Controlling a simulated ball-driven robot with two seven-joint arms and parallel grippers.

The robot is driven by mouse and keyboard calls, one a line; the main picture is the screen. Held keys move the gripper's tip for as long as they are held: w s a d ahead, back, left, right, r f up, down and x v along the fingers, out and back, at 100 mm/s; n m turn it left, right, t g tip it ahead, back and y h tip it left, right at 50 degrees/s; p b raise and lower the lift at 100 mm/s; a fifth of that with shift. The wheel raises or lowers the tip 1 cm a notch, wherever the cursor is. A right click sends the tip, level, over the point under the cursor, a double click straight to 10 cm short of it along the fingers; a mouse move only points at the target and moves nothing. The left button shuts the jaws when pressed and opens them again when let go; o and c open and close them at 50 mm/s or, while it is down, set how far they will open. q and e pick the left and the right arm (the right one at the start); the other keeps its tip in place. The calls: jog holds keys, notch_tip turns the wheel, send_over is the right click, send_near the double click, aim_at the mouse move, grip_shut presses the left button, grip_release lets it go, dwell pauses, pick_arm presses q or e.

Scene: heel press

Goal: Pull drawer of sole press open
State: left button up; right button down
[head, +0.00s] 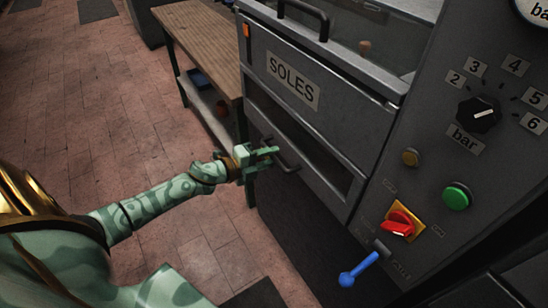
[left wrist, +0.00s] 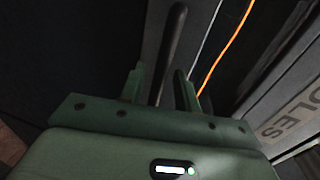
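The grey sole press (head: 345,90) stands at the right of the head view, with a SOLES label (head: 293,80) on its front panel. Below that panel is a dark opening, and lower down a drawer front with a dark bar handle (head: 287,163). My left gripper (head: 272,152) is at this handle. In the left wrist view the fingers (left wrist: 160,88) are apart, and the dark handle bar (left wrist: 174,40) runs up from the gap between them. I cannot tell whether a finger touches it. My right gripper is not in view.
A wooden bench (head: 205,40) stands behind the press. The control panel carries a black bar dial (head: 479,114), a green button (head: 456,196), a red switch (head: 400,223) and a blue lever (head: 358,269). The tiled floor (head: 80,110) at left is clear.

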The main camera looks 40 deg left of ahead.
pick_arm(q)
jog(key=shift+x, duration=0.85)
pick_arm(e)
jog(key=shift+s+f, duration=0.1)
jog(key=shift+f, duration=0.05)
pick_arm(q)
grip_shut()
jog(key=shift+s, duration=0.1)
